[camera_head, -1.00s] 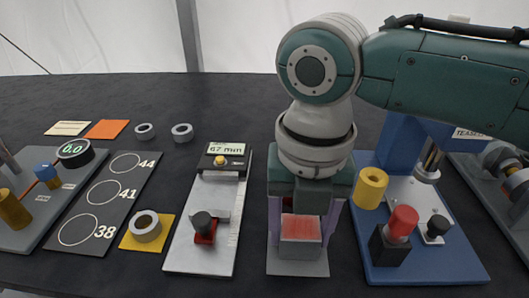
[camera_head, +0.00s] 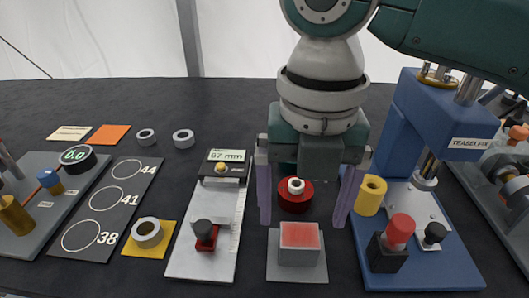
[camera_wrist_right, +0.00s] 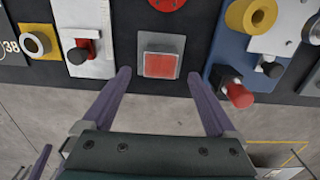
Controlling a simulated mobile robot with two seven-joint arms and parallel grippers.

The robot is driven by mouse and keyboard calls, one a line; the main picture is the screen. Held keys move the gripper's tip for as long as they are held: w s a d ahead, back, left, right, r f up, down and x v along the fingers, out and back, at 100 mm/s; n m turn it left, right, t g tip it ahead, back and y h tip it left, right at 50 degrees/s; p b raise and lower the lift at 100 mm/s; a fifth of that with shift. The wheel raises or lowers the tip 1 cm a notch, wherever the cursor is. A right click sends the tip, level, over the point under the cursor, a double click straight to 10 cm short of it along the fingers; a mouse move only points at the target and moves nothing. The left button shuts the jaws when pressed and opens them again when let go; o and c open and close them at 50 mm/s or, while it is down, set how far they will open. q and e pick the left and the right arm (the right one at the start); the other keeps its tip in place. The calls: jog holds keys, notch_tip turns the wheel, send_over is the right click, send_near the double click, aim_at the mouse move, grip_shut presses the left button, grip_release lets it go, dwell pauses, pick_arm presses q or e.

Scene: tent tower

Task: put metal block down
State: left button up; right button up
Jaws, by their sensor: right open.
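The metal block (camera_head: 300,243) has a red top and sits flat on a small grey plate (camera_head: 284,272) at the front middle of the table. My right gripper (camera_head: 303,224) is open and empty, with its purple fingers spread left and right, above the block and apart from it. In the right wrist view, the block (camera_wrist_right: 160,62) shows between and beyond the open fingertips (camera_wrist_right: 160,74). A purple finger-like piece (camera_wrist_right: 41,162) at the lower left of that view may belong to my left gripper; its state does not show.
A red disc with a white ring (camera_head: 295,195) stands behind the block. The measuring stand (camera_head: 222,236) is on the left. The blue press (camera_head: 440,262) with a yellow ring (camera_head: 370,195) and red knob (camera_head: 400,229) is close on the right.

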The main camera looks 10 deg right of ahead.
aim_at(299, 235)
notch_tip(299, 235, up, 6)
jog(key=s+a+f+m+t+y, duration=0.1)
jog(key=s+a+f+m+y, duration=0.2)
jog(key=m, duration=0.4)
jog(key=s+a+f+m+t+y, duration=0.1)
jog(key=s+a+f+m, duration=0.15)
jog(key=s+m, duration=0.4)
jog(key=s+d+f+m+t+h, duration=0.1)
jog(key=s+d+f+m+h, duration=0.1)
jog(key=s+d+m, duration=0.5)
jog(key=d+m+h, duration=0.1)
jog(key=d+m, duration=0.5)
jog(key=m, duration=0.4)
jog(key=shift+d+f+t+h, duration=0.2)
jog(key=shift+d+t+h, duration=0.1)
jog(key=shift+d+h, duration=0.1)
jog(key=shift+r+p, duration=0.15)
jog(key=shift+p, duration=0.2)
notch_tip(299, 235, up, 45)
jog(key=p, duration=4.5)
jog(key=shift+r, duration=0.2)
jog(key=shift+a, duration=0.1)
